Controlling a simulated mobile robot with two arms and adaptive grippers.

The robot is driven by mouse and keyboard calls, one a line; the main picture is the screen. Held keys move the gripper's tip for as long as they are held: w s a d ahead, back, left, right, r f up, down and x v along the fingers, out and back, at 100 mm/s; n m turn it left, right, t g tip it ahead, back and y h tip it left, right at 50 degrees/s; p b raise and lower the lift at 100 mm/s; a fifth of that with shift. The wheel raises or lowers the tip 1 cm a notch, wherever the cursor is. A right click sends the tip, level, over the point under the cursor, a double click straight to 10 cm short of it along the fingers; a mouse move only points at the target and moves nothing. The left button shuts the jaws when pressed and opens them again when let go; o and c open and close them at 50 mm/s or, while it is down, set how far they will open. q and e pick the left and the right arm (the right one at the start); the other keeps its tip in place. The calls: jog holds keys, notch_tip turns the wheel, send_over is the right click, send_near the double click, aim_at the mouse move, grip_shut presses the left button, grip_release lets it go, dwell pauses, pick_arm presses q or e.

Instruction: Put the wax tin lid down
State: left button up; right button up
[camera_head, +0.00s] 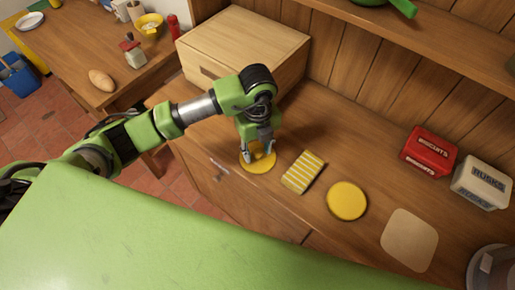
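A flat, round yellow lid (259,166) shows at the counter's front edge, directly under my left gripper (257,154). The gripper points down with its fingers at the lid, a bit of yellow showing between them. I cannot tell whether they grip it, or whether the lid touches the counter. A round yellow tin (347,201) stands on the counter to the right, apart from the lid. My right gripper is not in view.
A yellow-and-white striped block (303,172) lies between lid and tin. A pale rounded mat (409,240), red biscuit tin (429,151) and white rusks tin (481,183) are farther right. A wooden bread box (243,48) stands behind my arm.

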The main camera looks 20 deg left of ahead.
aim_at(258, 151)
pick_arm(q)
jog(key=shift+r, duration=0.15)
notch_tip(258, 151, up, 12)
jog(key=b, duration=0.2)
dwell(0.6)
